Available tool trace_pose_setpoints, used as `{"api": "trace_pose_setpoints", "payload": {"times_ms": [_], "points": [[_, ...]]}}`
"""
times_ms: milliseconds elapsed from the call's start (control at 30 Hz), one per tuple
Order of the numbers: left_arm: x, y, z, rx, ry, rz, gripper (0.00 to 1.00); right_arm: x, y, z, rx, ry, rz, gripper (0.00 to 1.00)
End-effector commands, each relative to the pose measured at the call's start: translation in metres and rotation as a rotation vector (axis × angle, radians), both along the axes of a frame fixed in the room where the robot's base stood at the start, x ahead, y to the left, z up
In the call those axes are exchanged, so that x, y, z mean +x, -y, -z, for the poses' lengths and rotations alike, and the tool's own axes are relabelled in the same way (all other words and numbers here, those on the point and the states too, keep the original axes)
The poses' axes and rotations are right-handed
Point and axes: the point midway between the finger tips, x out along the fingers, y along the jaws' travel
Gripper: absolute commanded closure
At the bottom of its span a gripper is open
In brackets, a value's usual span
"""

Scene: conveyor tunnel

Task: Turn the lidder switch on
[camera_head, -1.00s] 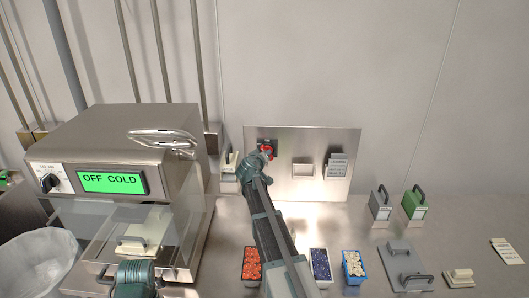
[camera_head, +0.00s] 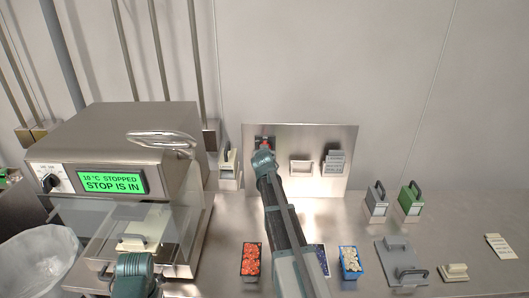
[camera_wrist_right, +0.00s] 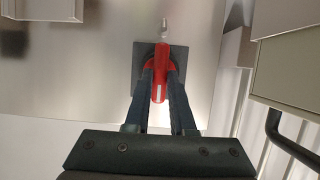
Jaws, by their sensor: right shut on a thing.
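The lidder switch (camera_wrist_right: 159,58) is a red handle on a dark square plate (camera_wrist_right: 138,58), fixed to the steel wall panel (camera_head: 310,137). In the head view only a little red and the dark plate (camera_head: 259,139) show above my right gripper (camera_head: 264,152). In the right wrist view my right gripper (camera_wrist_right: 159,88) has its fingers on both sides of the red handle, shut on it. The machine's display (camera_head: 112,182) glows green and reads "STOPPED" and "STOP IS IN". My left arm's end (camera_head: 135,272) is at the bottom edge; its fingers cannot be made out.
Tubs of red (camera_head: 251,260) and pale (camera_head: 350,260) pieces stand on the counter; a blue one is partly behind my right arm. Grey (camera_head: 376,203) and green (camera_head: 409,202) handled blocks stand at right. A bin bag (camera_head: 38,262) is at lower left.

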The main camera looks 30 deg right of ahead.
Motion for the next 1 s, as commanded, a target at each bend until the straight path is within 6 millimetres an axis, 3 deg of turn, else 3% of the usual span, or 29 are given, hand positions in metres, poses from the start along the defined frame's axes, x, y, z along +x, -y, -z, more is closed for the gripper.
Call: {"api": "trace_pose_setpoints", "payload": {"times_ms": [500, 533, 667, 1000], "points": [[0.0000, 0.0000, 0.0001, 0.000, 0.000, 0.000, 0.13, -0.0013, -0.0005, 0.0012, 0.017, 0.004, 0.002, 1.00], [0.0000, 0.0000, 0.0001, 0.000, 0.000, 0.000, 0.13, -0.0013, -0.0005, 0.0012, 0.017, 0.003, 0.002, 0.72], [0.0000, 0.0000, 0.0000, 0.000, 0.000, 0.000, 0.13, -0.0010, -0.0004, 0.0009, 0.016, 0.005, 0.001, 0.49], [0.0000, 0.0000, -0.0018, 0.000, 0.000, 0.000, 0.13, -0.0029, -0.0014, -0.0014, 0.013, 0.006, 0.000, 0.47]]}}
